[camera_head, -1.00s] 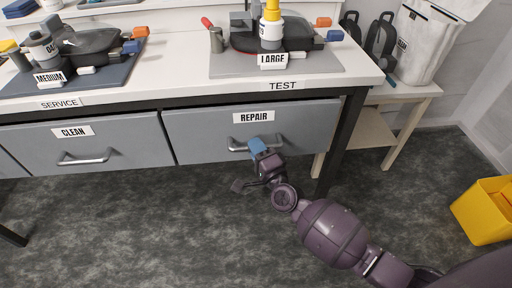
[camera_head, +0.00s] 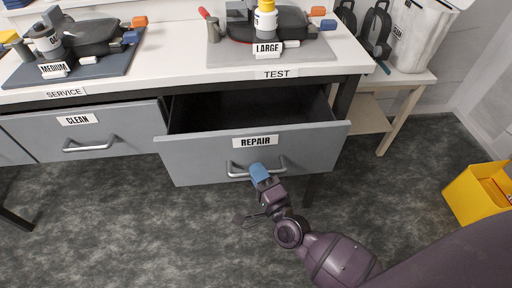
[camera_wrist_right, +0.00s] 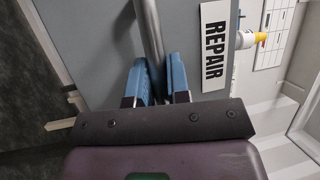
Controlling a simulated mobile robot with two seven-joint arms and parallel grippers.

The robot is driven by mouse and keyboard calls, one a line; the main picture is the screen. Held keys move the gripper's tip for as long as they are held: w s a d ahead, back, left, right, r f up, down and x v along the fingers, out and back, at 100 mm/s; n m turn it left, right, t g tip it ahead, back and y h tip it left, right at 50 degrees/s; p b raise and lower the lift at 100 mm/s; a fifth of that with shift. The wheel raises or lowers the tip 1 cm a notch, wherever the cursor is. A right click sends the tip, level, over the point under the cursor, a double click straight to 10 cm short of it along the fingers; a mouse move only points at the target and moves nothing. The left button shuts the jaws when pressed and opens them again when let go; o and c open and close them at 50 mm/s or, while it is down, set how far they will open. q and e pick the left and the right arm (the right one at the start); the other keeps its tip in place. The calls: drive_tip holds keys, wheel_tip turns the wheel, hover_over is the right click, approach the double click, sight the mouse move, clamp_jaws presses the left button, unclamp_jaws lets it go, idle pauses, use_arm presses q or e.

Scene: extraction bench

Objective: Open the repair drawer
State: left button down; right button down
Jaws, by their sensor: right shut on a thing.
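The grey repair drawer (camera_head: 200,160), labelled REPAIR, stands pulled out from under the bench in the head view. Its dark inside (camera_head: 240,110) shows and looks empty where visible. My right gripper (camera_head: 259,173) is shut on the drawer's metal bar handle (camera_head: 236,172). In the right wrist view, the blue fingers (camera_wrist_right: 160,82) stand on both sides of the handle bar (camera_wrist_right: 150,30), beside the REPAIR label (camera_wrist_right: 214,45). My left gripper is in neither view.
The closed CLEAN drawer (camera_head: 110,145) is to the left. The bench top (camera_head: 180,60) carries trays with parts and a yellow-capped bottle (camera_head: 265,20). A side table (camera_head: 400,80) and a yellow bin (camera_head: 478,195) stand at right. The floor in front is clear.

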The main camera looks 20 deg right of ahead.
drive_tip(key=s+a, duration=0.2)
drive_tip(key=s, duration=0.6)
drive_tip(key=s+a+p, duration=0.1)
drive_tip(key=s+a, duration=0.2)
drive_tip(key=s, duration=0.6)
drive_tip(key=shift+s, duration=0.2)
drive_tip(key=c, duration=1.1)
unclamp_jaws()
drive_tip(key=v, duration=1.1)
drive_tip(key=shift+w, duration=0.15)
